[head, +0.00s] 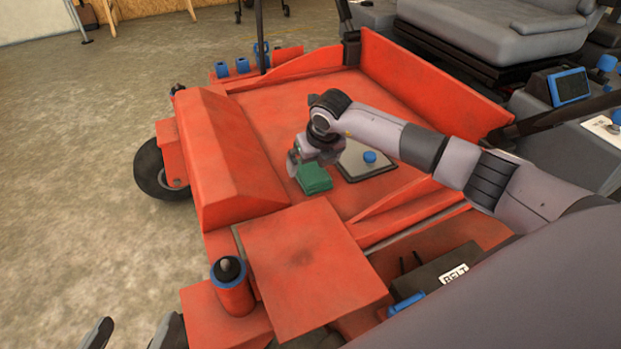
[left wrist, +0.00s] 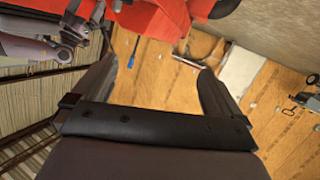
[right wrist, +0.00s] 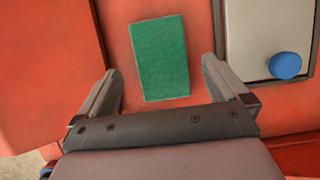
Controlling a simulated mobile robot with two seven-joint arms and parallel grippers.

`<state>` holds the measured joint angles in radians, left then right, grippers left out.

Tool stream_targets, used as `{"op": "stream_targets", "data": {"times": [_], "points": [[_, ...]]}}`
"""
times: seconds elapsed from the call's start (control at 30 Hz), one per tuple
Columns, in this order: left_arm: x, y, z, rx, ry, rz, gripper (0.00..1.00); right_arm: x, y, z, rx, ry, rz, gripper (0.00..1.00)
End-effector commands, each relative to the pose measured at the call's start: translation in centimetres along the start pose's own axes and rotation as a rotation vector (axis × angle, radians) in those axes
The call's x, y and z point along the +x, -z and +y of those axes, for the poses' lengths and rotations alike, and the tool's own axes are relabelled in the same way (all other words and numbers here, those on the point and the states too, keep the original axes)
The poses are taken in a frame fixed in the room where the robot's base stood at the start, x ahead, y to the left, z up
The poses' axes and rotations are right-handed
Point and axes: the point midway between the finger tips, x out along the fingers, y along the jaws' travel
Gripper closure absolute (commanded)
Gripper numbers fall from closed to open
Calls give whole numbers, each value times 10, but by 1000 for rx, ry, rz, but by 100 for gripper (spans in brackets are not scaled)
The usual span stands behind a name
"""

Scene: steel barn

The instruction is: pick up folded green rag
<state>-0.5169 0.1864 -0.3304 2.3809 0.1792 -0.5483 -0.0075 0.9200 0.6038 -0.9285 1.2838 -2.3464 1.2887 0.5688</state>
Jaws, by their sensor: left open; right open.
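The folded green rag (head: 315,179) lies flat on the red deck of the machine, left of a grey plate. In the right wrist view the rag (right wrist: 161,57) lies just beyond and between the fingertips, nearer the left finger. My right gripper (head: 295,163) is above the rag, open and empty; its fingers show apart in the right wrist view (right wrist: 160,75). My left gripper (head: 133,335) is at the lower left edge of the head view, far from the rag. It is open and empty in the left wrist view (left wrist: 158,70).
A grey plate with a blue knob (head: 370,157) lies close right of the rag. A raised red cover (head: 240,160) stands to its left. A red square panel (head: 308,262) and a red canister with a dark cap (head: 232,287) are nearer me. Bare deck (head: 290,110) lies beyond.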

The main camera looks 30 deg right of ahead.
Motion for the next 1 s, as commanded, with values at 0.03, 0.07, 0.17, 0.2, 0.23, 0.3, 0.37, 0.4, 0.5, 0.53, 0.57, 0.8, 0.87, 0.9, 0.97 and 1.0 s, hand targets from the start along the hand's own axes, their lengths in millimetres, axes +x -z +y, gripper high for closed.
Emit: {"op": "stream_targets", "data": {"times": [0.03,0.07,0.17,0.2,0.23,0.3,0.37,0.4,0.5,0.53,0.57,0.8,0.87,0.9,0.97,1.0], "points": [[-1,-6,-3,21,8,12,0,13,4,-1,0,-1,1,0],[-2,-6,-4,34,13,19,0,17,5,-1,0,0,1,0],[-5,-4,-7,65,26,40,0,29,4,-1,1,-2,1,0],[-6,-3,-7,75,30,46,0,32,3,-1,0,-2,0,0],[-7,-3,-8,81,33,49,0,33,3,-1,0,-2,0,0],[-8,-2,-8,88,36,54,0,35,3,-1,-1,-2,0,0],[-8,0,-8,90,37,56,0,35,2,-1,-1,-2,-1,0],[-8,0,-8,91,37,56,0,35,2,-1,-1,-2,-1,0],[-8,0,-8,90,37,56,0,34,2,-1,-1,-2,0,0],[-8,0,-8,90,37,56,0,34,2,-1,-1,-2,0,3],[-8,0,-8,90,37,56,0,34,2,-1,-1,-3,0,13],[-8,0,-8,89,36,55,0,34,3,-1,-1,-2,0,55],[-8,0,-8,89,36,55,0,34,2,-1,-1,-3,0,55],[-8,0,-8,89,36,55,0,34,2,-1,-1,-3,0,55],[-8,0,-8,89,36,55,0,34,2,-1,-1,-3,0,55],[-8,0,-8,89,36,55,0,34,2,-1,-1,-3,0,55]]}}
